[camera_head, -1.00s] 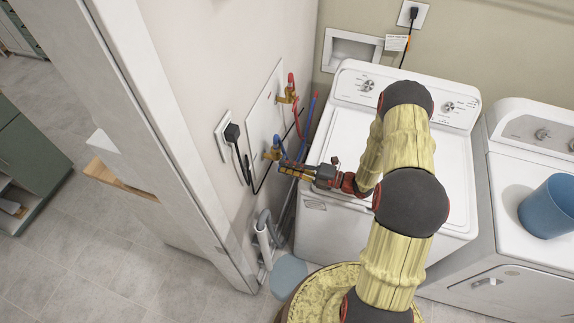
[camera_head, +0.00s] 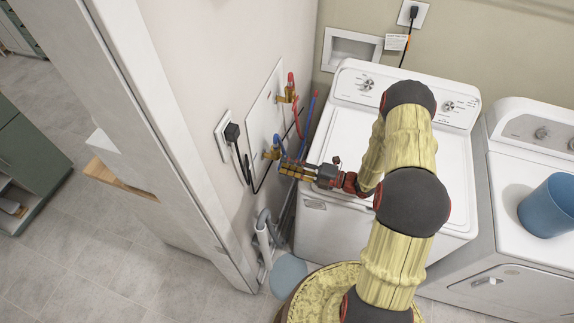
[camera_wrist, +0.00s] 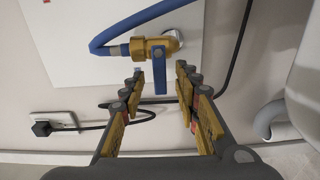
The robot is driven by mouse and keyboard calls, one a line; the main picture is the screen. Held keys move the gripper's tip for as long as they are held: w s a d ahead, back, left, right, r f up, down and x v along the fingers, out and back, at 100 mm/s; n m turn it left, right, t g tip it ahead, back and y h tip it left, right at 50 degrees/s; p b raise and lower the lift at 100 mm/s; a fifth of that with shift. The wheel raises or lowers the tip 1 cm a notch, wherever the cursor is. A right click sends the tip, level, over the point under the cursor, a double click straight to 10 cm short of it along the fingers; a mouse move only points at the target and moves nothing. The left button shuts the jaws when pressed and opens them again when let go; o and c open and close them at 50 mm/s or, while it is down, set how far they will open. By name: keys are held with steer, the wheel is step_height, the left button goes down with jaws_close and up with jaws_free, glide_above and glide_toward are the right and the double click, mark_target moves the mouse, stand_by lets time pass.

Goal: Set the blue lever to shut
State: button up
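The blue lever (camera_wrist: 160,78) is a short flat bar on a brass valve (camera_wrist: 153,49), to which a blue hose is attached. In the wrist view the lever points down from the valve, between the two fingertips with a gap on each side. My gripper (camera_wrist: 160,76) is open and holds nothing. In the head view my gripper (camera_head: 284,169) reaches left toward the wall, close to the lower brass valve (camera_head: 270,154). Its fingers partly cover that area, and the lever is too small to make out clearly there.
A second valve with a red handle (camera_head: 291,79) and red hose sits above on the wall panel. A black plug (camera_head: 232,132) and cord are beside the panel. The washer (camera_head: 338,135) stands under my arm. Grey drain pipes (camera_head: 263,232) are below.

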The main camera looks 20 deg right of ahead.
steer(key=v, duration=1.1)
steer(key=shift+s+d, duration=0.15)
steer(key=shift+d, duration=0.05)
